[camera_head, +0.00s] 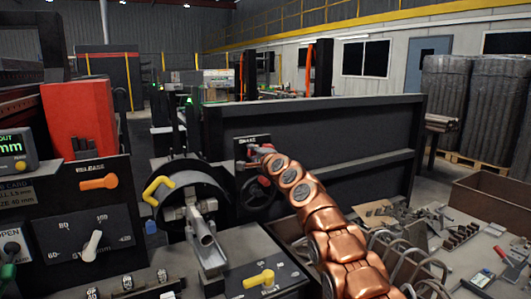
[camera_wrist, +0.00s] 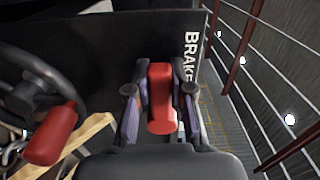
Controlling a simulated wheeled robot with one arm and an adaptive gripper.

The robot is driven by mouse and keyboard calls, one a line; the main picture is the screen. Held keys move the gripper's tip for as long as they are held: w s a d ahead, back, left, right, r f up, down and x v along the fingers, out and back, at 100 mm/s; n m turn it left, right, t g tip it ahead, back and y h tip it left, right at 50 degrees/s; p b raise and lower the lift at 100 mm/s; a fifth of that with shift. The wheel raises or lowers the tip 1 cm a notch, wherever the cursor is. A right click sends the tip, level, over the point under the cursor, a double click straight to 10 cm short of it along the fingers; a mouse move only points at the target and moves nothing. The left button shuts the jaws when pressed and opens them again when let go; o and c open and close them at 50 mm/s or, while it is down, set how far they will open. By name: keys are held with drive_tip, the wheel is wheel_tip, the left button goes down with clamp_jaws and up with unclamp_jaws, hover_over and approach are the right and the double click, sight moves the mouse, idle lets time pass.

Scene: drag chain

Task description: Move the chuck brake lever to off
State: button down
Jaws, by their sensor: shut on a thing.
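The brake lever, with a red handle (camera_wrist: 161,98), stands in the middle of the wrist view, beside a white BRAKE label (camera_wrist: 190,55). My gripper (camera_wrist: 160,105) has one finger on each side of the red handle and is shut on it. In the head view, my copper-coloured arm reaches to the small brake panel (camera_head: 251,141) on the machine. There my gripper is small and mostly hides the lever. The lever's base and any off mark cannot be made out.
A dark handwheel (camera_wrist: 25,80) with a red knob (camera_wrist: 50,135) is close to the left of my gripper. The chuck (camera_head: 190,195) with a yellow handle (camera_head: 157,190) is left of the panel. A dark machine wall (camera_head: 320,130) stands behind. Loose tools lie at the right.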

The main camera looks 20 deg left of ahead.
sight(254, 152)
drive_tip(key=shift+s+a+f, duration=0.1)
drive_tip(key=shift+a, duration=0.05)
drive_tip(key=c, duration=1.2)
unclamp_jaws()
drive_tip(key=shift+o, duration=1)
drive_tip(key=shift+d+r, duration=0.2)
drive_tip(key=shift+d, duration=0.05)
drive_tip(key=shift+v, duration=3.15)
drive_tip(key=shift+s+d+f, duration=0.1)
drive_tip(key=shift+s+d, duration=0.15)
